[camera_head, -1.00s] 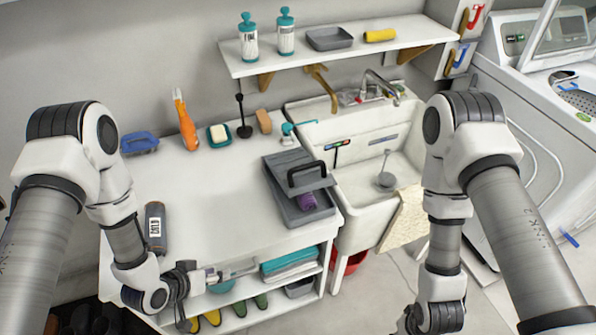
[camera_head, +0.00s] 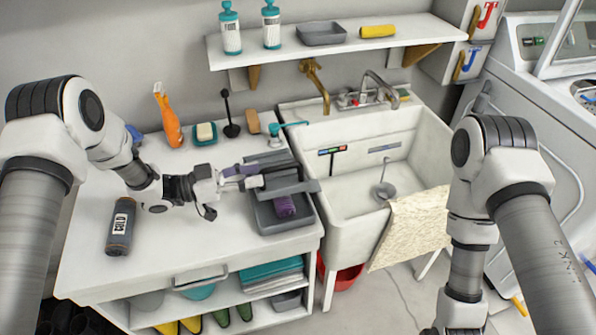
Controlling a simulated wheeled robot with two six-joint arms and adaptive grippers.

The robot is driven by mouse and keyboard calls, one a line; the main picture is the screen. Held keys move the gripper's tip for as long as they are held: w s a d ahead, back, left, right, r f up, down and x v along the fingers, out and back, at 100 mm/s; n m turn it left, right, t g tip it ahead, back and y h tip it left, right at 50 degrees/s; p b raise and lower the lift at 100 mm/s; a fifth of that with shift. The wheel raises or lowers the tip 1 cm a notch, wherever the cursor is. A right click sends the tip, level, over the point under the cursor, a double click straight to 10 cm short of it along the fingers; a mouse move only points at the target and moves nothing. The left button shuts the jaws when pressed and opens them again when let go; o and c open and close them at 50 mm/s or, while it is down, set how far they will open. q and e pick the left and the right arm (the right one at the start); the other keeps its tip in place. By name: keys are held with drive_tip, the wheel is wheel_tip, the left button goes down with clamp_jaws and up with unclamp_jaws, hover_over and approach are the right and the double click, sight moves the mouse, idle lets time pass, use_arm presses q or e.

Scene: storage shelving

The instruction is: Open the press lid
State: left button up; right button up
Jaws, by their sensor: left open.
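The press is a grey tray-like box (camera_head: 268,222) on the right part of the white counter, with a purple item (camera_head: 285,206) inside. Its grey lid (camera_head: 292,190) lies over the rear part and leaves the front of the box uncovered. The lid's exact tilt is hard to tell. My left gripper (camera_head: 250,178) reaches in from the left, with its open fingers at the dark lid handle (camera_head: 281,172). The fingers partly hide the handle, and I cannot tell whether they touch it. My right arm hangs at the right, and its gripper is outside the frame.
An orange bottle (camera_head: 168,121), a soap dish (camera_head: 204,133) and a brush (camera_head: 231,128) stand along the back. The white sink (camera_head: 345,132) is right of the press. The counter's front middle is clear.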

sight(268, 171)
use_arm(q)
drive_tip(key=shift+d+r, duration=0.1)
drive_tip(key=shift+d, duration=0.3)
drive_tip(key=p+x, duration=0.1)
drive_tip(key=x, duration=0.5)
drive_tip(key=shift+w+d+p, duration=0.1)
drive_tip(key=shift+d+p, duration=0.2)
drive_tip(key=shift+p, duration=0.05)
drive_tip(key=shift+a, duration=0.1)
drive_tip(key=shift+a, duration=0.1)
drive_tip(key=shift+c, duration=0.3)
clamp_jaws()
